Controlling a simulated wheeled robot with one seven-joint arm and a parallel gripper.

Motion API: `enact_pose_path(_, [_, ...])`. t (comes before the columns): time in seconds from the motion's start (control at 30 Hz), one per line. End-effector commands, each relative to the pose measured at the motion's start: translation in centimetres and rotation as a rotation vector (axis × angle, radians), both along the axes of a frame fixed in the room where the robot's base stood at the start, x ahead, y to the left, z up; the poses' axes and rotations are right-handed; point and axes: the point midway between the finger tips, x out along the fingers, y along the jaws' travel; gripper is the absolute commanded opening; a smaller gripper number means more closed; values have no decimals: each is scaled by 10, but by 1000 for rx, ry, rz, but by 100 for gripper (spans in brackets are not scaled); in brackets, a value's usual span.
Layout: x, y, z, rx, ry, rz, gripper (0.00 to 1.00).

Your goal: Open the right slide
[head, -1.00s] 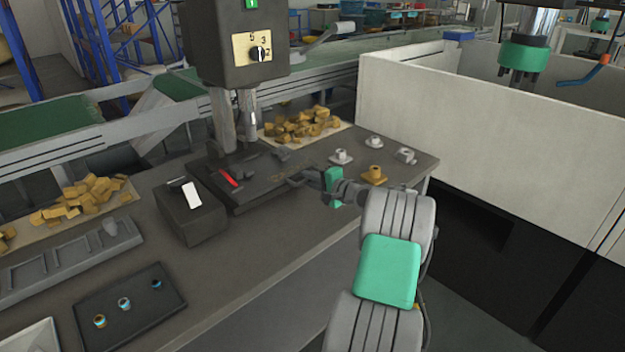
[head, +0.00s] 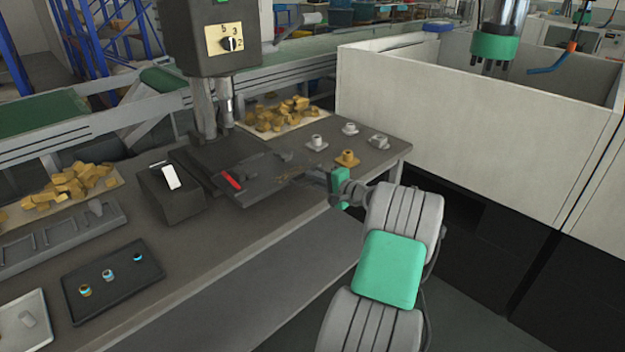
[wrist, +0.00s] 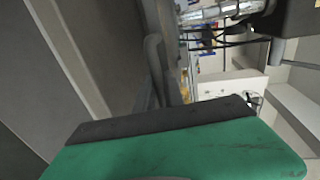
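The slide is a dark flat plate (head: 255,194) below the drill press, pulled partly out toward the front right of its dark base (head: 205,152). A red-handled tool (head: 231,181) lies on it. My gripper (head: 324,177) is at the plate's right end, by its handle, and its fingertips are small and partly hidden there. In the wrist view a curved grey bar (wrist: 154,65) stands just beyond the dark edge of my green gripper part. Whether the fingers close on the bar does not show.
The drill press (head: 212,45) stands over the base. A dark box (head: 172,195) is left of the plate. Several flanged parts, one of them brass (head: 347,158), stand close behind my gripper. A white-walled enclosure (head: 470,125) is at the right. The bench front is clear.

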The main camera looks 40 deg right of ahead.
Motion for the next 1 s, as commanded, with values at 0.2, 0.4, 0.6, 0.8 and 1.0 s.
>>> enact_pose_path(0.2, [0, 0, 0, 0, -1, 0, 31])
enact_pose_path(0.4, [0, 0, 0, 0, -1, -1, 34])
enact_pose_path(0.6, [-11, -1, 2, -1, 0, -3, 34])
enact_pose_path(0.8, [-51, -2, 11, -1, -1, -4, 34])
enact_pose_path(1.0, [-74, -2, 16, 0, -1, 0, 34])
